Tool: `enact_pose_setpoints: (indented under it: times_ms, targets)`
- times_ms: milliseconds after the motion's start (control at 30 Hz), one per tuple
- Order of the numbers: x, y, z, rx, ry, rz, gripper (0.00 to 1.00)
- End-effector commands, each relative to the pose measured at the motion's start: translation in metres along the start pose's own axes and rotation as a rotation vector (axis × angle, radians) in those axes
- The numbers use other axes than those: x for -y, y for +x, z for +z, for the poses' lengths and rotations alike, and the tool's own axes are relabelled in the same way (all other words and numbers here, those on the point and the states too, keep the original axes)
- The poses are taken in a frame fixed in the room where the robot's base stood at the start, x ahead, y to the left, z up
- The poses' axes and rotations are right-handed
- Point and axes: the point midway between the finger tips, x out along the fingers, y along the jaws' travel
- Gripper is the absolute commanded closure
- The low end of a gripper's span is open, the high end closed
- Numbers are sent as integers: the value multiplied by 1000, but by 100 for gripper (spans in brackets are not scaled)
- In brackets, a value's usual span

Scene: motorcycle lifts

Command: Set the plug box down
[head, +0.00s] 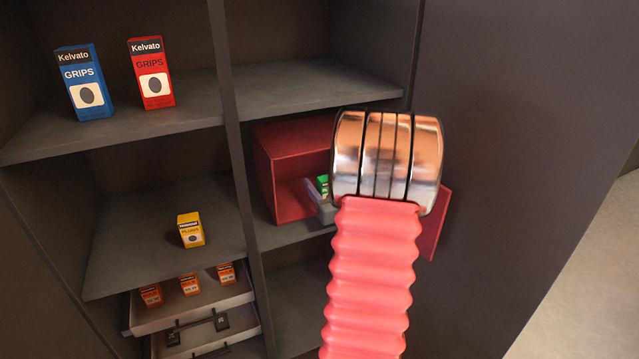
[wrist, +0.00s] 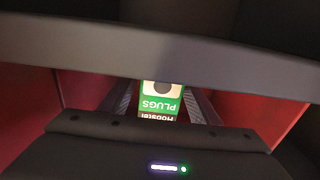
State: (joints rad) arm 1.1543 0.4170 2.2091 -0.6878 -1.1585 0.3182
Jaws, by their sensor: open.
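A green and white plug box (wrist: 161,100), labelled PLUGS, stands inside a red open-fronted box (head: 290,172) on the middle shelf. In the wrist view its label appears upside down. My gripper (wrist: 160,108) is open, with one finger on each side of the plug box and dark gaps beside it. In the head view my gripper (head: 322,205) reaches into the red box, and only a sliver of the plug box (head: 323,184) shows. My wrist hides the rest, and I cannot tell what lies under the plug box.
A blue GRIPS box (head: 84,83) and a red one (head: 152,73) stand on the upper left shelf. A yellow box (head: 190,230) stands on the shelf below. Small orange boxes (head: 190,284) sit in an open drawer (head: 205,300). A red panel (head: 436,225) stands right of my wrist.

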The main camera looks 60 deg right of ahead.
Motion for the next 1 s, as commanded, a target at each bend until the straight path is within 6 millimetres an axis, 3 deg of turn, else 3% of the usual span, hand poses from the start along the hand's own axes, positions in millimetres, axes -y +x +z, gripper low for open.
enact_pose_setpoints:
  times_ms: [400,600,1000]
  targets:
    - [-2,-72,0,0,0,5,44]
    - [-1,-98,0,0,0,3,44]
    - [0,-107,0,0,0,1,44]
